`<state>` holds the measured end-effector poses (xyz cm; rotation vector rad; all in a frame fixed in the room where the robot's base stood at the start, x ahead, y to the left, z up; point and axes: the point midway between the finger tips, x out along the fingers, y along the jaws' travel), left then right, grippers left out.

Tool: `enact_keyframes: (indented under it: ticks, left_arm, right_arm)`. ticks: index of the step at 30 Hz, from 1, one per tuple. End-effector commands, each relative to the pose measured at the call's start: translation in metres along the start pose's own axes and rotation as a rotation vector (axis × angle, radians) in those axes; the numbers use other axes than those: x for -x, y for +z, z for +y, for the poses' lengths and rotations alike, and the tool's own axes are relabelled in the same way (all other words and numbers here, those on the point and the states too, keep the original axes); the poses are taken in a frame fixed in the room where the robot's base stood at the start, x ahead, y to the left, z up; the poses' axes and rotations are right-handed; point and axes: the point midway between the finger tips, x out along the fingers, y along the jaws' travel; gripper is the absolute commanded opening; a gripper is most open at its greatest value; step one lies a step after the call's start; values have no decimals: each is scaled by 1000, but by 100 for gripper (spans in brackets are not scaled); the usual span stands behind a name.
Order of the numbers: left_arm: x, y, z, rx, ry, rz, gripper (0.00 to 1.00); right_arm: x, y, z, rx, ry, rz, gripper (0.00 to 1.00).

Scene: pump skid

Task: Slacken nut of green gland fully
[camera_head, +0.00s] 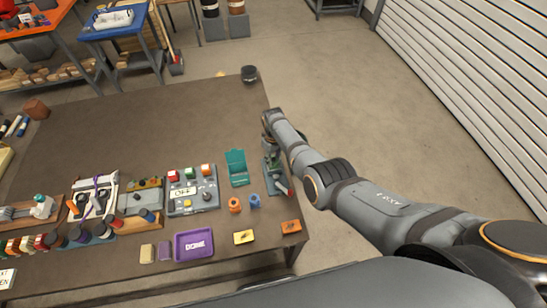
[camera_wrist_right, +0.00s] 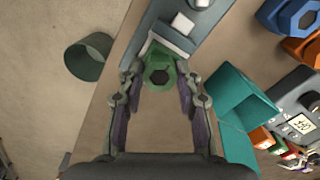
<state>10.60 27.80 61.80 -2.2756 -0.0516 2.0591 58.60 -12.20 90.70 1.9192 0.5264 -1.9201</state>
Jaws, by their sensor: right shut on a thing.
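In the head view my right gripper (camera_head: 268,143) is small and reaches down over the stand (camera_head: 271,187), hiding most of the gland. My left gripper is not in view.
A teal open box (camera_head: 237,167) stands left of the stand. Loose orange (camera_head: 235,204) and blue (camera_head: 254,201) rings lie nearby. A grey panel (camera_head: 190,198) with buttons and a purple DONE tray (camera_head: 194,244) are further left. The table's far part is mostly clear.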

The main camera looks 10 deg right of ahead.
Motion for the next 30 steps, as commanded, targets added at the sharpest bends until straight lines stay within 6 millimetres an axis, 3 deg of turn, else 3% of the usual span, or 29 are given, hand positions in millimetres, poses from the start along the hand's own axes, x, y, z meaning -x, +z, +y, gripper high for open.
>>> enact_keyframes:
  ticks: [9, 10, 15, 25, 30]
  left_arm:
    - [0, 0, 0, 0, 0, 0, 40]
    - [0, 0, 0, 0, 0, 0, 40]
    - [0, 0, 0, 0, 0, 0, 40]
    - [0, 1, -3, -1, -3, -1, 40]
    - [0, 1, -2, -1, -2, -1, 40]
  right_arm:
    - [1, 0, 1, 0, 1, 1, 3]
    - [1, 0, 0, 0, 1, 1, 35]
    - [0, 0, 0, 0, 1, 1, 58]
    - [2, 0, 0, 0, 1, 1, 58]
    - [17, -1, 0, -1, 1, 4, 58]
